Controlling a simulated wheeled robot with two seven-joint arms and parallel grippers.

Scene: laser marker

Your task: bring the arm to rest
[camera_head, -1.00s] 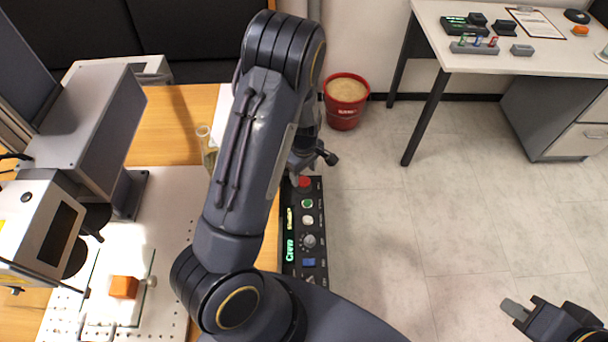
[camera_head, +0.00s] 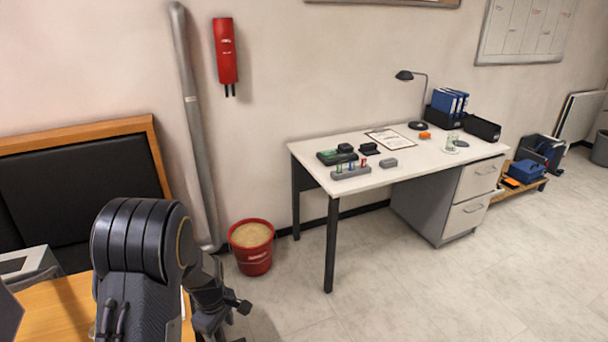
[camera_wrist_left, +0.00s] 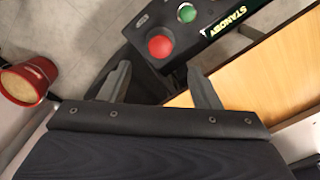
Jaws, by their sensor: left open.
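My left arm (camera_head: 140,255) rises at the lower left of the head view, over the wooden table; its fingertips are not clear there. In the left wrist view my left gripper (camera_wrist_left: 160,85) is open and empty, its two fingers apart. Beyond the fingers lies a black control panel (camera_wrist_left: 205,42) with a red button (camera_wrist_left: 161,46) and a green button (camera_wrist_left: 187,13). The fingers appear apart from the buttons. My right gripper is in neither current view.
A wooden table top (camera_head: 62,312) is at the lower left. A red sand bucket (camera_head: 252,262) stands on the floor by the wall. A white desk (camera_head: 345,190) with small items stands to the right. The floor in front of it is clear.

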